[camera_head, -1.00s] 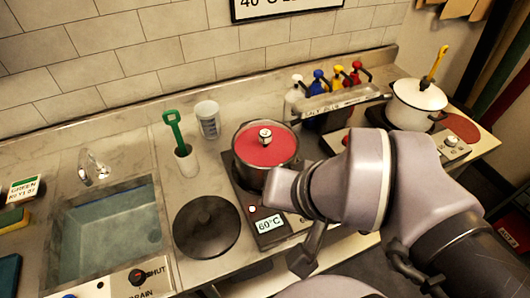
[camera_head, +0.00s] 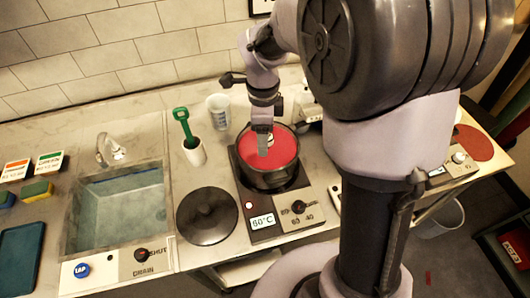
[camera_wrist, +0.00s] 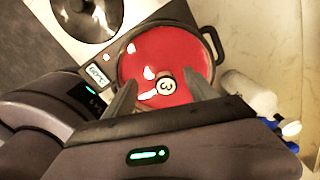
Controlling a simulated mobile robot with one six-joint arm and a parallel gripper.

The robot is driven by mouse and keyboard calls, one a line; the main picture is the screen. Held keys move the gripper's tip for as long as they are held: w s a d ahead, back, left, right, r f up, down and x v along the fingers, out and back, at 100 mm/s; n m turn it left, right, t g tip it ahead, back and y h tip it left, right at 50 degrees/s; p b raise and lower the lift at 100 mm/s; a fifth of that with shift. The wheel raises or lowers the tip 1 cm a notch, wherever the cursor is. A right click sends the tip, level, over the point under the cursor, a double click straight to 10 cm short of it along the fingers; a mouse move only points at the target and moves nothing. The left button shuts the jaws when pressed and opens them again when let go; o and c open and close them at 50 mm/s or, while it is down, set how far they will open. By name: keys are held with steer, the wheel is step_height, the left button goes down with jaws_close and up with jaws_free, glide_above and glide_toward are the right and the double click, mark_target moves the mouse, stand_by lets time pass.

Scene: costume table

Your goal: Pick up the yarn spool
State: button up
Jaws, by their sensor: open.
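The yarn spool (camera_wrist: 166,87) shows in the wrist view as a small pale round end with a dark ring and a mark like a 3. It sits in the red dye of the dark pot (camera_wrist: 207,33). In the head view the pot (camera_head: 274,182) stands on a hot plate, and my gripper mostly hides the spool. My gripper (camera_head: 263,151) is open and points down over the pot. In the wrist view its two fingertips (camera_wrist: 159,82) lie on either side of the spool's end, with nothing held. I cannot tell how deep they are.
The hot plate (camera_head: 285,222) reads 60°C. A black lid (camera_head: 207,216) lies left of it. The sink (camera_head: 120,210) is at left. My arm hides much of the right side.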

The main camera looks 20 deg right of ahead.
steer(key=f, duration=0.2)
steer(key=f+b, duration=0.1)
steer(key=f, duration=0.1)
steer(key=d+f+b, duration=0.1)
steer(key=f, duration=0.1)
steer(key=shift+w, duration=0.25)
jaws_close()
